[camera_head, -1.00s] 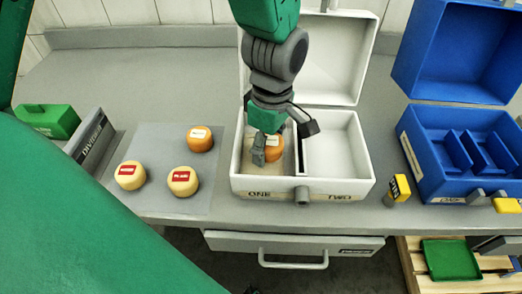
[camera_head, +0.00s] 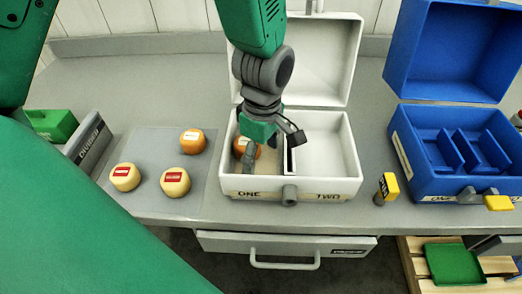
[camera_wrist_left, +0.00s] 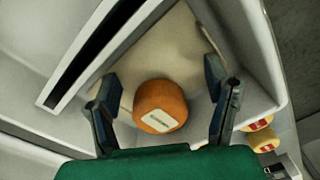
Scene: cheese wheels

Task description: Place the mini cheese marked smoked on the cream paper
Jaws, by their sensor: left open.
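An orange mini cheese (camera_head: 241,145) with a white label sits in compartment ONE of the open white box (camera_head: 340,188); its label is too small to read. In the left wrist view the cheese (camera_wrist_left: 161,100) rests on the cream paper (camera_wrist_left: 176,45) lining the compartment floor. My left gripper (camera_wrist_left: 163,83) is open, with one finger on each side of the cheese and visible gaps to it. In the head view this gripper (camera_head: 272,148) reaches down into the box and partly hides the cheese. My right gripper is not in view.
Another orange cheese (camera_head: 193,141) and two yellow red-labelled cheeses (camera_head: 125,177) (camera_head: 175,182) stand on a grey mat (camera_head: 150,146) left of the box. The box divider (camera_head: 290,157) stands beside the gripper. Compartment TWO is empty. An open blue case (camera_head: 440,185) stands at right.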

